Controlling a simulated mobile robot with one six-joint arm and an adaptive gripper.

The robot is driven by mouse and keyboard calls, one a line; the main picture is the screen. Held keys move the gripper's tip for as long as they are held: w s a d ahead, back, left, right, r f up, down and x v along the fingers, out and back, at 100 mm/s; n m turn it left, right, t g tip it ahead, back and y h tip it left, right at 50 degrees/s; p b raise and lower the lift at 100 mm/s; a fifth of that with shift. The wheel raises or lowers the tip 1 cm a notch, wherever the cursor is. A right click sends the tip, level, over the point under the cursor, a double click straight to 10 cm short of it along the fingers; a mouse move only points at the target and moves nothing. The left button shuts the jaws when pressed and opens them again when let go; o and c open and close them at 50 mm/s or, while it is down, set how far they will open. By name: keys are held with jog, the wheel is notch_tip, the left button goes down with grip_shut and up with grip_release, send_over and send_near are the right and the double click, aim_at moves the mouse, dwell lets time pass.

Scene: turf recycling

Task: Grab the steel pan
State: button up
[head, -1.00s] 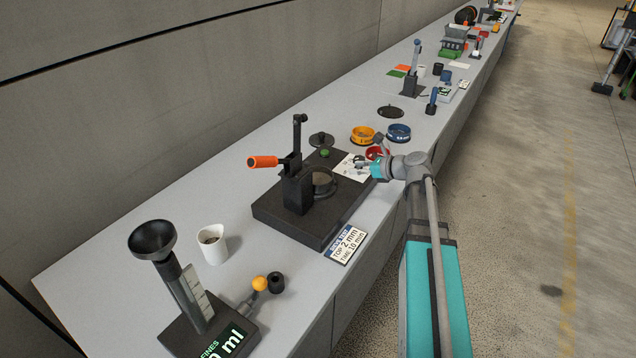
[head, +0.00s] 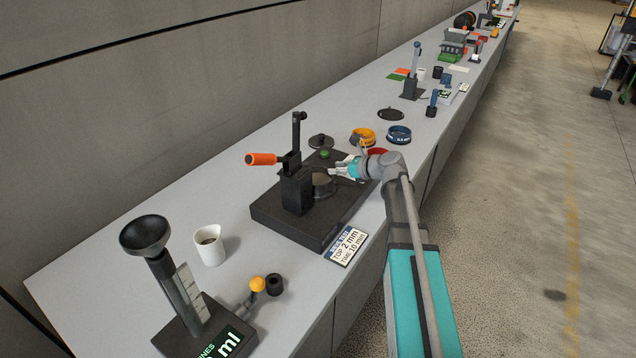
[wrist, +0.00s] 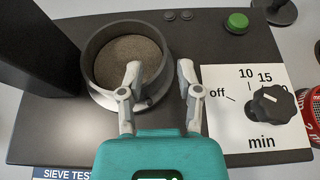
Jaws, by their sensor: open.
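The steel pan (wrist: 92,62) is a round grey pan holding brown grainy material. It stands on the black base of the sieve machine, and it also shows in the head view (head: 323,186), partly hidden by the post and my gripper. My gripper (wrist: 160,78) is open above the pan's right side. In the wrist view its left finger overlaps the pan's inside and its right finger is outside the right wall. The pan's right rim shows between the fingers. I cannot tell whether either finger touches it.
A timer knob (wrist: 270,103) and green button (wrist: 238,22) are to the right. Yellow (head: 362,136), blue (head: 398,135) and red (head: 377,153) sieves stand behind. A white cup (head: 209,245) is at front left.

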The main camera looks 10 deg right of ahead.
aim_at(326, 169)
jog(key=shift+d+f+b+x, duration=0.15)
jog(key=shift+b+x, duration=0.25)
jog(key=shift+x, duration=0.35)
jog(key=shift+d+f+b+x, duration=0.1)
jog(key=shift+b+x, duration=0.3)
jog(key=shift+x, duration=0.3)
jog(key=shift+d+f+b+x, duration=0.15)
jog(key=shift+b+x, duration=0.25)
jog(key=shift+x, duration=0.35)
jog(key=shift+w+a, duration=0.35)
grip_shut()
